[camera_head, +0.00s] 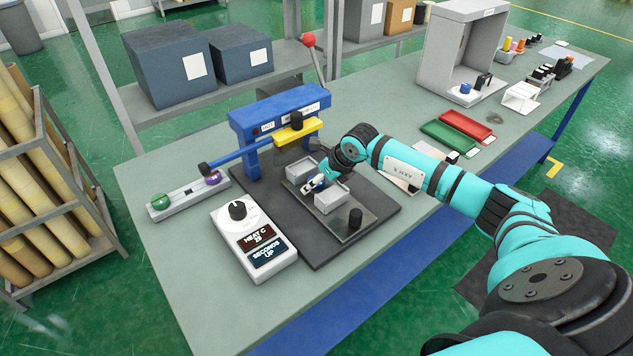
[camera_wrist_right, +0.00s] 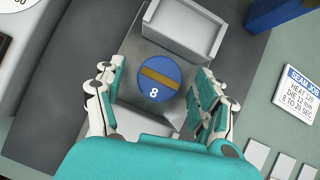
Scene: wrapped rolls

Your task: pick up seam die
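A round blue die (camera_wrist_right: 158,78) marked 8, with a tan bar across its face, sits between my right gripper's fingers (camera_wrist_right: 158,98) in the wrist view. The fingers are apart on either side of it, with a gap visible at the left; contact at the right is unclear. In the head view my right gripper (camera_head: 316,183) is low over the metal plate (camera_head: 343,232), between two grey blocks, and mostly covers the die. A green die (camera_head: 160,201) and a purple die (camera_head: 212,178) stand on a grey rack (camera_head: 188,198) at the left. My left gripper is not in view.
A blue press (camera_head: 275,108) with a yellow bar (camera_head: 298,131) stands behind the plate. A job card (camera_wrist_right: 299,88) reads die 12 mm. Red and green trays (camera_head: 466,127) lie farther right.

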